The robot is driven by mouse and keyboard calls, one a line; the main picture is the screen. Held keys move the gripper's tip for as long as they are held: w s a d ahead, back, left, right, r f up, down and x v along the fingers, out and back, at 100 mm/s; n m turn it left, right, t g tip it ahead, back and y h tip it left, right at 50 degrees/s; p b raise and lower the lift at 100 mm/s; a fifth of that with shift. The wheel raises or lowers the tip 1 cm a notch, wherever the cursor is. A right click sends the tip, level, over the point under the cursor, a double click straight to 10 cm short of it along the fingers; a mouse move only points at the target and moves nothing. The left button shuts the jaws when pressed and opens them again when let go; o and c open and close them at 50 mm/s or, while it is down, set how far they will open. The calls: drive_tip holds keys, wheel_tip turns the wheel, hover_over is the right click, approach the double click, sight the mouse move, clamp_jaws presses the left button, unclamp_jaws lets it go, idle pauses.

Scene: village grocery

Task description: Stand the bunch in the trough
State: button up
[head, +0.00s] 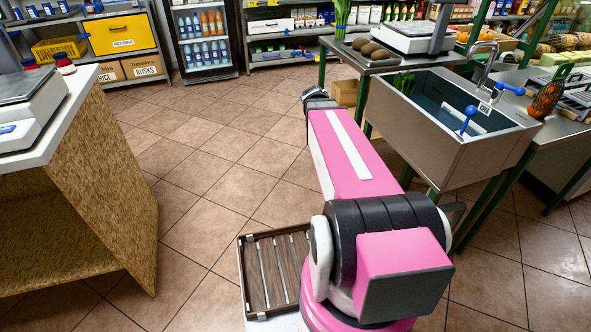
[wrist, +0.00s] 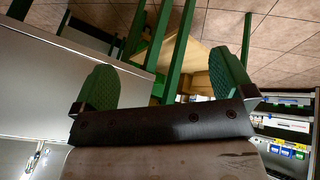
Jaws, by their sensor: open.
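The trough (head: 423,128) is a grey metal basin at the right of the head view, with dark bluish inside. A green leafy bunch (head: 342,14) stands upright on the metal counter behind it, its top cut off by the frame. More green leaves (head: 403,82) show inside the trough's left end. My arm reaches toward the counter, left of the trough; its end is dark and the fingers are hard to make out there. In the wrist view my gripper (wrist: 165,88) is open, its two green pads wide apart with nothing between them. No bunch shows in that view.
Brown roundish produce (head: 372,50) and a scale (head: 412,38) share the counter. A tap (head: 486,62) and a blue-handled tool (head: 467,119) are at the trough. Green legs and a box (head: 344,92) stand below the counter.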

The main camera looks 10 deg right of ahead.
drive_tip(key=s+a+f+n+y, duration=0.3)
drive_tip(key=s+a+f, duration=0.2)
drive_tip(key=a, duration=0.3)
drive_tip(key=s+a+f+n+g+y, duration=0.1)
drive_tip(key=s+a+f+n+y, duration=0.2)
drive_tip(key=a, duration=0.6)
wheel_tip(320, 180, down, 2)
drive_tip(key=shift+s+f+n+g, duration=0.3)
drive_tip(key=shift+s+n, duration=0.4)
drive_tip(key=shift+s, duration=0.15)
